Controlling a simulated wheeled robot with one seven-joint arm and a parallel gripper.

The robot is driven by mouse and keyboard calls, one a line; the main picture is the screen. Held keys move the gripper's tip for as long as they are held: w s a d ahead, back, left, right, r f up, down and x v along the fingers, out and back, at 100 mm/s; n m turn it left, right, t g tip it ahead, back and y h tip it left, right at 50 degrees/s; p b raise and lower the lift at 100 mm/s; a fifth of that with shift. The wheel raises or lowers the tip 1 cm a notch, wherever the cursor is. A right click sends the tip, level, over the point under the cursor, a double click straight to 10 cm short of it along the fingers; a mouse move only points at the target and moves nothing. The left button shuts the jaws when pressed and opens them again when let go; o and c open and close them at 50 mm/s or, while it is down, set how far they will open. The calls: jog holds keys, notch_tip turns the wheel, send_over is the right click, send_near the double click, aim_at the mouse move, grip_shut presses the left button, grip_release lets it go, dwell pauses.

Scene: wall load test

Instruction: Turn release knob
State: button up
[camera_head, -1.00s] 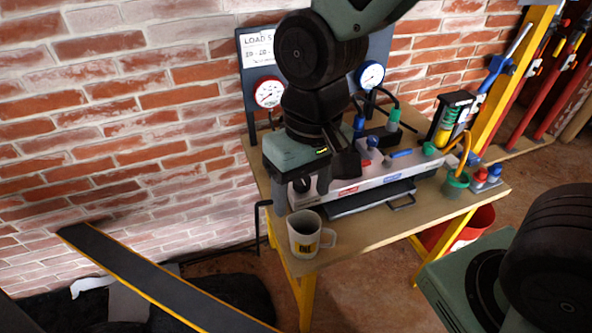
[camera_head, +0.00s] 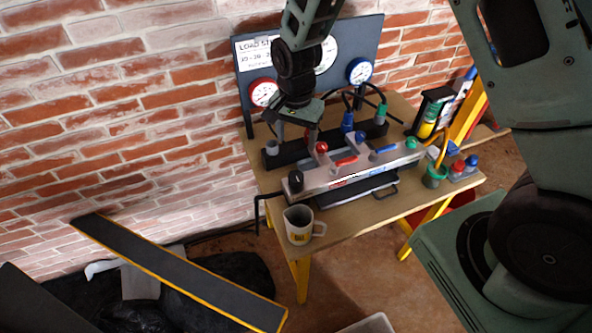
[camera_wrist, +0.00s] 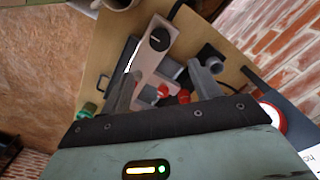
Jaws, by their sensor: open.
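A black knob (camera_head: 296,181) with a pale line across its top sits at the left end of a grey manifold block (camera_head: 325,178). The knob also shows in the wrist view (camera_wrist: 159,40), beyond my fingers. My gripper (camera_head: 296,136) is open and points down over the back left of the bench, behind the knob and apart from it. In the wrist view my two fingers (camera_wrist: 163,68) are spread with nothing held between them. Red (camera_head: 322,147), blue and green knobs stand along the block. The gripper's lower end hides part of the rear black block.
The wooden bench (camera_head: 385,211) also holds a mug (camera_head: 299,225) at its front left corner. A gauge panel (camera_head: 245,82) stands behind, close to my gripper. Bottles (camera_head: 428,122) and a green cup (camera_head: 434,177) are at the right. Hoses arch over the rear block.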

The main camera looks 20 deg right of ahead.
aim_at(296, 176)
notch_tip(296, 176, down, 14)
jog(key=p, duration=0.3)
jog(key=shift+f+p, duration=0.2)
jog(key=shift+p, duration=0.2)
jog(key=c, duration=1)
